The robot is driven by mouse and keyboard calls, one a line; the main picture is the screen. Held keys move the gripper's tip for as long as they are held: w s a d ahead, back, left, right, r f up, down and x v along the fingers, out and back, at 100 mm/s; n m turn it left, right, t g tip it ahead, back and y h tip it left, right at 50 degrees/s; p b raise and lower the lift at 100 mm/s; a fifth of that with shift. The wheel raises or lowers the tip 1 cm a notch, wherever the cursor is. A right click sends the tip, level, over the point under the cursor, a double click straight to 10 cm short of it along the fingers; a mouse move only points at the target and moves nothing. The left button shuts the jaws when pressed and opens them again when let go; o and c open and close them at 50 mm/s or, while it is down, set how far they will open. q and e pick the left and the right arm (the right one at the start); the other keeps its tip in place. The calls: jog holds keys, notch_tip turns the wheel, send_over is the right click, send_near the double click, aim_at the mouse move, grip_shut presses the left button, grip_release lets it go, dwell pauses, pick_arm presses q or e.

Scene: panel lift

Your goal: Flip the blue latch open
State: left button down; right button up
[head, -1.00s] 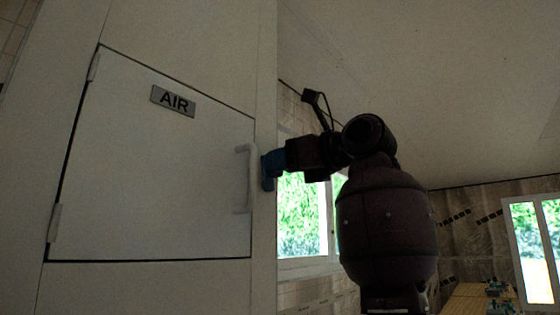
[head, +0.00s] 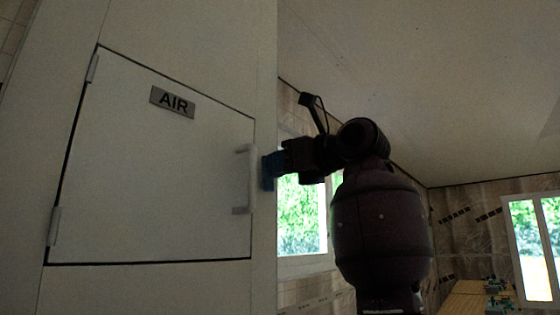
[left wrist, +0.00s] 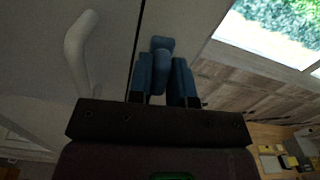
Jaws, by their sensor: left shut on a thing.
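The blue latch (head: 267,184) is at the right edge of the white cabinet front, just right of the white door handle. In the left wrist view the latch (left wrist: 161,44) shows between two blue fingers. My left gripper (head: 276,164) is at the latch, and its fingers (left wrist: 162,68) are shut on it. The fingers and the latch are both blue and dark, so their border in the head view is hard to make out. The AIR door (head: 150,180) sits flush in its frame. My right gripper is not in view.
The white handle (head: 244,180) stands out from the door close to the latch, left of my gripper. It also shows in the left wrist view (left wrist: 76,55). Windows (head: 303,225) and a yellow table (head: 465,300) are farther back on the right.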

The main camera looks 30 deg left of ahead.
pick_arm(q)
jog(key=shift+w+r+m+p, duration=0.1)
jog(key=shift+w+m+p, duration=0.25)
jog(key=shift+m, duration=0.35)
jog(key=shift+s, duration=0.1)
jog(key=c, duration=1)
grip_release()
jog(key=shift+c, duration=0.2)
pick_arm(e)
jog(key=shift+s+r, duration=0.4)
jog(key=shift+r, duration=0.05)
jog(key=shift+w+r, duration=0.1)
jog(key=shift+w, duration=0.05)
pick_arm(q)
jog(key=shift+d, duration=0.1)
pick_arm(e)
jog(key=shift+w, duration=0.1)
